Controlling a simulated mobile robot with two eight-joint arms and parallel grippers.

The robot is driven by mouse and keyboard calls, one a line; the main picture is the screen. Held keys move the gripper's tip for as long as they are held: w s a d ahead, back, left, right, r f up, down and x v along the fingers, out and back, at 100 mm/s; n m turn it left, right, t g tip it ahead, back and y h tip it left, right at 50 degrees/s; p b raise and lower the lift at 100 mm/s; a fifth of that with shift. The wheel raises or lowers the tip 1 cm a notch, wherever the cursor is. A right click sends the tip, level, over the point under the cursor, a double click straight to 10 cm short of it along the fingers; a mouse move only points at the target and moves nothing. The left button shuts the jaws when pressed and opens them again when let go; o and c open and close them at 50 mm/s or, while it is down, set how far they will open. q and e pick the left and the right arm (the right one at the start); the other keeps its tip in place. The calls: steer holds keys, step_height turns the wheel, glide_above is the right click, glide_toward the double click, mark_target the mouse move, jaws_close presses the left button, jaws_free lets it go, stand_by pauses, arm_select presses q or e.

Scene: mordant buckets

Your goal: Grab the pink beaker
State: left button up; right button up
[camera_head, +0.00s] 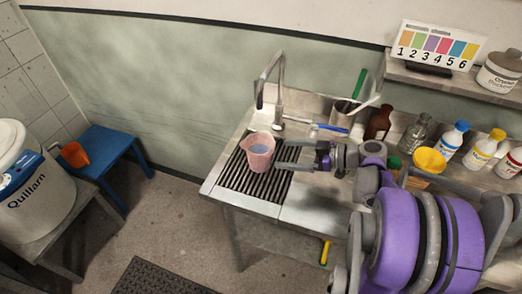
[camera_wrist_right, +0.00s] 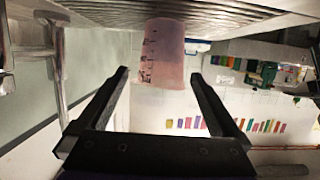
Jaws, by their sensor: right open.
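The pink beaker (camera_head: 259,154) stands upright on the dark ribbed drain area of the steel sink counter, with something bluish inside. In the right wrist view the beaker (camera_wrist_right: 163,52) shows with dark graduation marks, beyond and between the two fingertips. My right gripper (camera_head: 278,153) comes from the right at beaker height, open, its fingertips close to the beaker's right side. The same gripper (camera_wrist_right: 160,74) is open and empty in the wrist view. Whether a fingertip touches the beaker I cannot tell. My left gripper is not in view.
A tall faucet (camera_head: 279,82) rises behind the beaker. A steel cup with tools (camera_head: 343,112), a brown bottle (camera_head: 379,124), a yellow bowl (camera_head: 430,160) and several white bottles stand to the right. A blue stool (camera_head: 119,158) with an orange cup (camera_head: 74,154) is far left.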

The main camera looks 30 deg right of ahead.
mark_target(259, 152)
steer(key=x, duration=0.3)
steer(key=shift+w+a, duration=0.15)
steer(key=shift+a, duration=0.35)
steer(key=shift+p+x, duration=0.3)
steer(key=shift+x, duration=2.5)
steer(key=shift+c, duration=0.2)
steer(key=c, duration=1.2)
steer(key=shift+r, duration=0.2)
